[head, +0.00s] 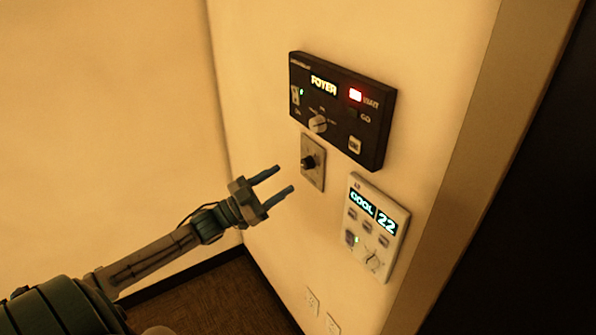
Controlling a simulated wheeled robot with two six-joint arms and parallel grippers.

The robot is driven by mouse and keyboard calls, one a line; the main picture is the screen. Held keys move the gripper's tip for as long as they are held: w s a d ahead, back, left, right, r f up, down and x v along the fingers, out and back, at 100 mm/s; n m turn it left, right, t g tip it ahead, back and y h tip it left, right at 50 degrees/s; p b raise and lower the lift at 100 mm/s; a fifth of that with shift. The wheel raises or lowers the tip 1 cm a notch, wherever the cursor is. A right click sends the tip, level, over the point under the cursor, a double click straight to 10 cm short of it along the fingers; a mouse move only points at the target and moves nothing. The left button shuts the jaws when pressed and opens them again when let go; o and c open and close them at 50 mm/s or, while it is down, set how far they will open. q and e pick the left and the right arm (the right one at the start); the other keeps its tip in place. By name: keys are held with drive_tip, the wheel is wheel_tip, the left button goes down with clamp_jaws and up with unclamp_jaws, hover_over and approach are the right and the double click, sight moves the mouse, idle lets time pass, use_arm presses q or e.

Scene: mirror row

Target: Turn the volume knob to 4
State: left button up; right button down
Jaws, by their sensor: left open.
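A small wall plate (316,178) carries a dark round knob (308,162), which looks like the volume knob. Its markings and setting are too small to read. My left gripper (285,179) is open and empty, its two fingers pointing toward the wall just left of the plate. It appears apart from the knob. My right gripper is not in view.
Above the plate is a black panel (372,143) with a "FOYER" display, a pale knob (318,124) and a lit red "WAIT" lamp. Lower right is a white control unit (357,222) reading "COOL 22". Wall sockets (312,301) sit low. A dark opening is at right.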

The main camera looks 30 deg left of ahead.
sight(303, 166)
use_arm(q)
drive_tip(key=x, duration=0.3)
drive_tip(key=shift+w+d+r, duration=0.1)
drive_tip(key=shift+w+r, duration=0.05)
drive_tip(key=shift+w, duration=0.05)
drive_tip(key=shift+w+d+r+p, duration=0.15)
drive_tip(key=shift+w+r+p, duration=0.05)
drive_tip(key=shift+w+p, duration=0.1)
drive_tip(key=shift+p+x, duration=0.3)
drive_tip(key=shift+x, duration=0.6)
drive_tip(key=shift+f, duration=0.1)
drive_tip(key=c, duration=1)
drive_tip(key=shift+o, duration=0.2)
